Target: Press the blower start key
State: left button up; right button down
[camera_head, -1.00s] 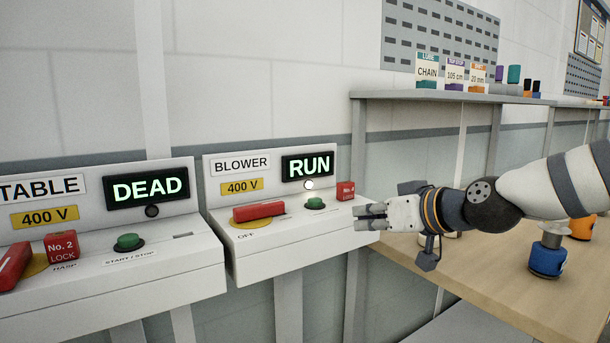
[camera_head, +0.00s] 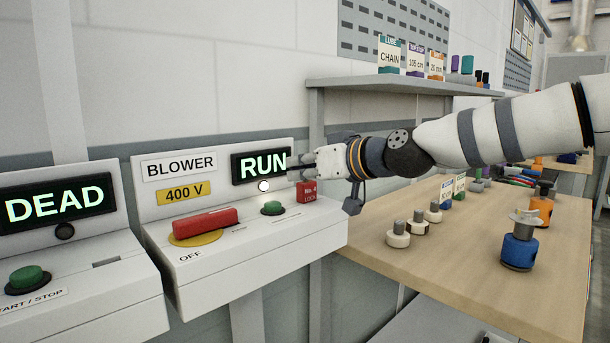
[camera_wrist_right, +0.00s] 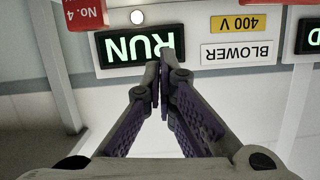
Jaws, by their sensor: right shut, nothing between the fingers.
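The blower box has a white BLOWER label (camera_head: 180,165) and a lit display (camera_head: 262,166) reading RUN, with a white lamp (camera_head: 264,186) lit below it. Its green key (camera_head: 272,208) sits on the sloped top, right of a red handle (camera_head: 205,223) on a yellow disc. My right gripper (camera_head: 298,167) is shut and empty, above and right of the green key, beside the display and apart from the key. In the right wrist view, the shut fingertips (camera_wrist_right: 162,72) overlap the upside-down RUN display (camera_wrist_right: 140,46); the green key does not show. My left gripper is not in view.
A red No. 4 lock (camera_head: 307,192) stands right of the green key, below my right gripper. A wooden bench (camera_head: 450,265) holds small parts at right.

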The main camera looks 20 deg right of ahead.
aim_at(273, 207)
jog(key=x, duration=0.4)
jog(key=shift+w+f+b, duration=0.1)
jog(key=shift+f+b, duration=0.15)
jog(key=shift+b, duration=0.05)
jog(key=f, duration=0.2)
jog(key=shift+w+a+f, duration=0.2)
jog(key=shift+w+f, duration=0.05)
jog(key=shift+f, duration=0.1)
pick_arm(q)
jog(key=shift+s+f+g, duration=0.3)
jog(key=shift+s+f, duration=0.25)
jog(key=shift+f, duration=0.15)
pick_arm(e)
jog(key=shift+f, duration=0.35)
